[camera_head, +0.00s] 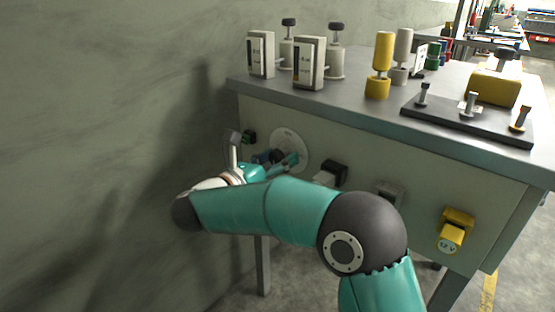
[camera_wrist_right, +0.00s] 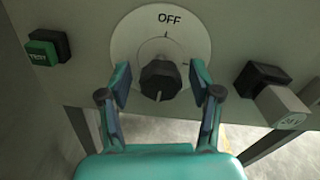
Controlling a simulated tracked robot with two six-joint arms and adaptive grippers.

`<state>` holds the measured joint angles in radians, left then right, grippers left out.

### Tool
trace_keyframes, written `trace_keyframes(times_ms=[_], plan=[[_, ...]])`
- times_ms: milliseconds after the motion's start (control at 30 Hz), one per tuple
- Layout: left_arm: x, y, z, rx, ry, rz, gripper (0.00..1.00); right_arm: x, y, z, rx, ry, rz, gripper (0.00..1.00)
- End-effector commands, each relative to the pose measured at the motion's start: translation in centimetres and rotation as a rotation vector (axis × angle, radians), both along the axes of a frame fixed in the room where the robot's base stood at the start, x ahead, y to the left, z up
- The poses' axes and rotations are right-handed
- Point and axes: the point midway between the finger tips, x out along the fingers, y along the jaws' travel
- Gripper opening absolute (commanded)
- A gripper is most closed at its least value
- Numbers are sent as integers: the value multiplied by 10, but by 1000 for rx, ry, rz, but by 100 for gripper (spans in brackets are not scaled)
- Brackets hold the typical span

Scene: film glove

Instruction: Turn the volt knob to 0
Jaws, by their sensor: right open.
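The volt knob is a black knob (camera_wrist_right: 160,80) on a round pale dial (camera_wrist_right: 188,24) marked OFF at its top, seen in the right wrist view. The white pointer line on the knob points down, away from OFF. My right gripper (camera_wrist_right: 160,88) is open, with one finger on each side of the knob; I cannot tell whether either touches it. In the head view the dial (camera_head: 291,142) shows on the panel's left part, and my right gripper (camera_head: 280,160) covers the knob there. My left gripper is not in view.
A green button block (camera_wrist_right: 43,48) is left of the dial, and a black and grey block (camera_wrist_right: 270,88) is right of it. A yellow 12 V block (camera_head: 455,230) is on the panel's right. Meters (camera_head: 309,62) and terminals stand on top. A wall (camera_head: 100,120) is close at left.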

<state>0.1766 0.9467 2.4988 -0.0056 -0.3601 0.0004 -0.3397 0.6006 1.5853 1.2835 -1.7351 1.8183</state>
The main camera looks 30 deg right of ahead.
Motion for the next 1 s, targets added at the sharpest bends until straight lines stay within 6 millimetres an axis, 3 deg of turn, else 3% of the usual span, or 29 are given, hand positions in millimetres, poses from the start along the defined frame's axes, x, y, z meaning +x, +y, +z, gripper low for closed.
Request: trace_keyframes(times_ms=[100, 467, 1000], plan=[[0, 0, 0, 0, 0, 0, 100, 0, 0, 0, 0, 0, 0, 64], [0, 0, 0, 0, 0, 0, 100, 0, 1, 0, 1, -1, 1, 4], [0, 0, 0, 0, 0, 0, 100, 0, 1, 0, -46, 127, 3, 3]])
